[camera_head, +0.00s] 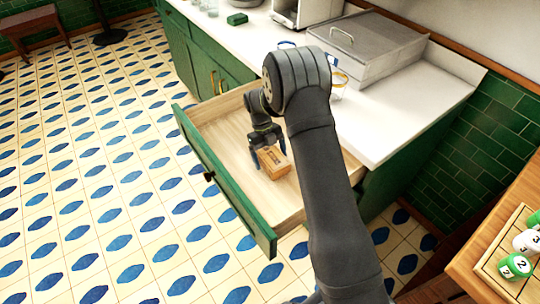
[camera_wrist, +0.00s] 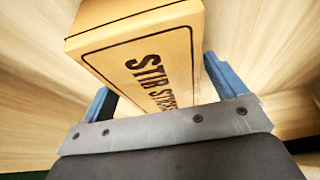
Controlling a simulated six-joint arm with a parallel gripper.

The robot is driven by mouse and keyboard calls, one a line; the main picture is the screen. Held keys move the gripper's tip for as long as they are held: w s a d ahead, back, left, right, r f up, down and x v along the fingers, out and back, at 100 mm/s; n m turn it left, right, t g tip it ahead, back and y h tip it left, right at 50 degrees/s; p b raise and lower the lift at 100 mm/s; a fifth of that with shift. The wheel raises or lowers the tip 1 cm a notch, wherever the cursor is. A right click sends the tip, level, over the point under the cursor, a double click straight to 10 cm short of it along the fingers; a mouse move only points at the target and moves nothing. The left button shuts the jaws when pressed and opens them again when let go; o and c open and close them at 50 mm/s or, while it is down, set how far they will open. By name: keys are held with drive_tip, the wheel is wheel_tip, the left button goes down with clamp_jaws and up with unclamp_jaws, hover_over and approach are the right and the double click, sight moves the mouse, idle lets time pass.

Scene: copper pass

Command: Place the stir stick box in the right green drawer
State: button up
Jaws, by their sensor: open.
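The stir stick box (camera_head: 274,163) is an orange-tan carton with dark lettering. It lies inside the pulled-out green drawer (camera_head: 235,190), on the pale wood floor of the drawer. In the wrist view the box (camera_wrist: 145,45) fills the space between my two blue fingers, its "STIR STICKS" face toward the camera. My gripper (camera_head: 270,157) reaches down into the drawer with its jaws open, one finger on each side of the box. Part of the lettering is hidden behind the gripper's grey plate. My arm hides part of the drawer's right side.
A white counter (camera_head: 400,125) runs above the drawer, with a grey lidded metal bin (camera_head: 350,50) and a glass (camera_head: 338,85) on it.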

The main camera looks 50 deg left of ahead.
sight(272, 155)
drive_tip(key=shift+r, duration=0.1)
drive_tip(key=v, duration=1.2)
drive_tip(key=shift+d, duration=0.1)
drive_tip(key=x, duration=1.2)
drive_tip(key=shift+f, duration=0.25)
wheel_tip(272, 155, up, 3)
drive_tip(key=shift+r, duration=0.65)
